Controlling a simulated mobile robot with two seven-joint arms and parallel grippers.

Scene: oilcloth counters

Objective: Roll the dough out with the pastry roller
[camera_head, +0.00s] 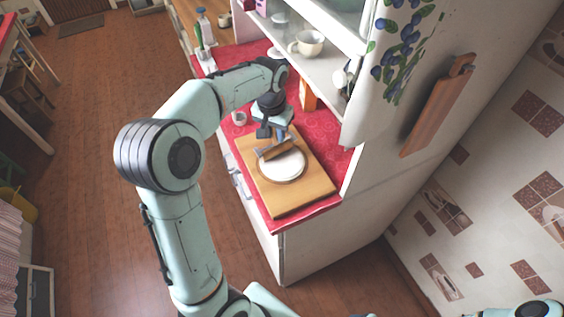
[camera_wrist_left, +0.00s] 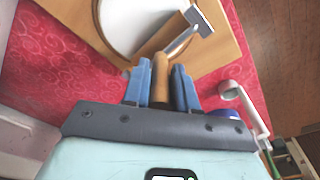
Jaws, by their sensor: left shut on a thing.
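The dough (camera_head: 284,167) is a flat, round white disc on a wooden board (camera_head: 288,205) on the red counter. It also shows, cut off by the top edge, in the left wrist view (camera_wrist_left: 132,24). My left gripper (camera_head: 266,134) is above the board's far part. In the left wrist view its blue fingers (camera_wrist_left: 160,88) are shut on the wooden handle of the pastry roller (camera_wrist_left: 160,70). The roller's grey head reaches out over the dough's edge; I cannot tell whether it touches. The roller also shows over the dough in the head view (camera_head: 281,149). My right gripper is not seen.
A small white round item (camera_head: 239,118) stands on the red cloth (camera_head: 323,128) left of the board. A shelf with a cup (camera_head: 308,43) overhangs behind. A cabinet side rises at right. The counter's front edge is close to the board.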

